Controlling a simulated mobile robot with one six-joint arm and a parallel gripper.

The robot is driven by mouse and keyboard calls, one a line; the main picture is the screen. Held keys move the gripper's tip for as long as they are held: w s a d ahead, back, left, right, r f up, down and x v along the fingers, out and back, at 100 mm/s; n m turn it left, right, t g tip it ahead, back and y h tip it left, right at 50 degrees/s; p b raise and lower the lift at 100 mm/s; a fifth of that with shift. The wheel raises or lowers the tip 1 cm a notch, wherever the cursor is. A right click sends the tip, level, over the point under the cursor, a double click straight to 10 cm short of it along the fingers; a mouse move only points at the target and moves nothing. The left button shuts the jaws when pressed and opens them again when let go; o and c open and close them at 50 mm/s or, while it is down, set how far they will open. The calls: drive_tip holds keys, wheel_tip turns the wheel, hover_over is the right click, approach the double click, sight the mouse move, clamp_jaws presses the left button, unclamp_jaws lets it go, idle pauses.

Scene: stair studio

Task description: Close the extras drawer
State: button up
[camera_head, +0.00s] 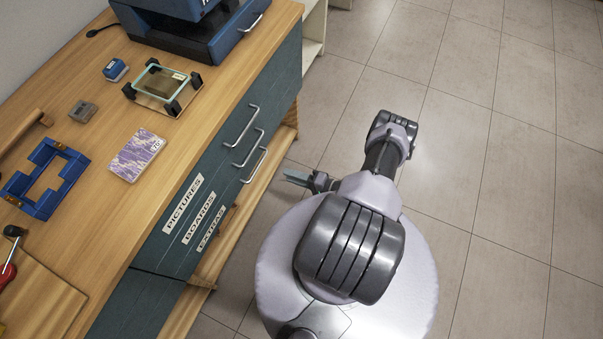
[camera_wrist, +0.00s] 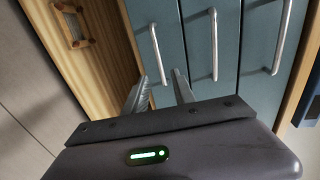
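The extras drawer (camera_head: 212,228) is the lowest of three dark teal drawers, labelled EXTRAS. Its metal bar handle (camera_head: 254,165) also shows in the wrist view (camera_wrist: 159,55), at the left of three handles. I cannot tell how far the drawer stands out. In the head view my gripper (camera_head: 290,176) is in front of the cabinet, right of and slightly below that handle. In the wrist view my gripper (camera_wrist: 161,76) has its two fingers apart. The lower end of the extras handle appears between them; contact cannot be told. Nothing is held.
The boards handle (camera_head: 248,148) and pictures handle (camera_head: 241,126) are just above. The wooden worktop (camera_head: 105,195) carries a blue frame (camera_head: 45,178), a patterned card pack (camera_head: 137,155) and a blue machine (camera_head: 195,28). A wooden ledge (camera_head: 212,262) runs below the drawers. Tiled floor (camera_head: 490,170) is clear at right.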

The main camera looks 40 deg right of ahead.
drive_tip(key=v, duration=0.4)
drive_tip(key=shift+s, duration=0.15)
